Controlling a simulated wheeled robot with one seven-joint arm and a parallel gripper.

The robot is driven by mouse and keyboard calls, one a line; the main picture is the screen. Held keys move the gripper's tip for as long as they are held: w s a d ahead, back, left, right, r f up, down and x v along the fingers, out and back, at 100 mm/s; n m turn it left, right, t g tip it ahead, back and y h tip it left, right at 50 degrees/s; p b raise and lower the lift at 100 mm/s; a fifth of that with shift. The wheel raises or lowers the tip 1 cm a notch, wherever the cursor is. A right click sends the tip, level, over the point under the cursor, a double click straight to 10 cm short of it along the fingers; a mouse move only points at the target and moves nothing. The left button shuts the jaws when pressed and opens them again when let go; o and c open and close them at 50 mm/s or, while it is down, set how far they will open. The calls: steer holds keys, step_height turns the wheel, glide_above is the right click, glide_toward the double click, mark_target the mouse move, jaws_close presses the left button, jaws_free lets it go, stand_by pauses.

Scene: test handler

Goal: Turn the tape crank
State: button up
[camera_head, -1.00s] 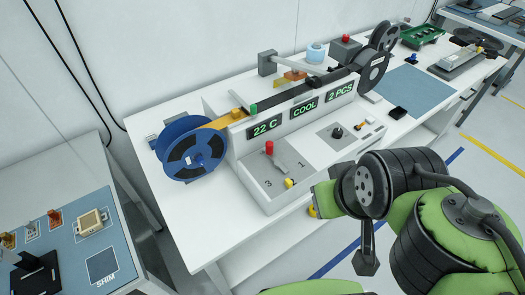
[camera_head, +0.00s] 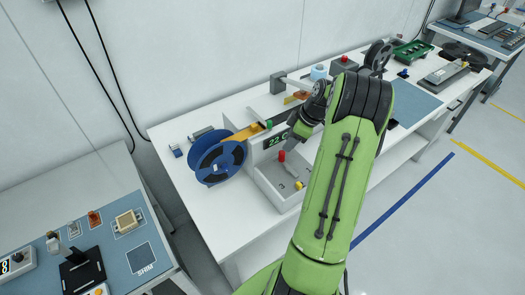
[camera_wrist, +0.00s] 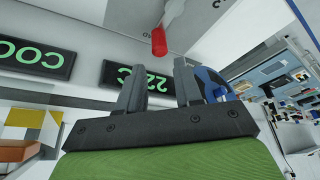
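The tape machine stands on the white bench. A crank-like lever with a red handle (camera_head: 282,156) sits on its sloped grey panel (camera_head: 268,187). The red handle also shows in the wrist view (camera_wrist: 159,42), top centre, on a grey arm. My gripper (camera_wrist: 158,78) is open, with nothing between its fingers. It points toward the machine's front, and the red handle lies beyond the fingertips, apart from them. In the head view my gripper (camera_head: 295,133) is small and partly hidden by my wrist, just above and right of the handle. The blue tape reel (camera_head: 205,169) is at the machine's left end.
Green displays, one reading 22 C (camera_wrist: 146,82), are close to the fingers. My arm hides the machine's middle. A dark reel (camera_head: 378,57) and a blue mat (camera_head: 412,100) lie to the right. A side table (camera_head: 185,262) with small parts is at lower left.

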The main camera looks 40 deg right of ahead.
mark_target(282, 152)
steer(key=x, duration=0.7)
steer(key=shift+f, duration=0.2)
jaws_close()
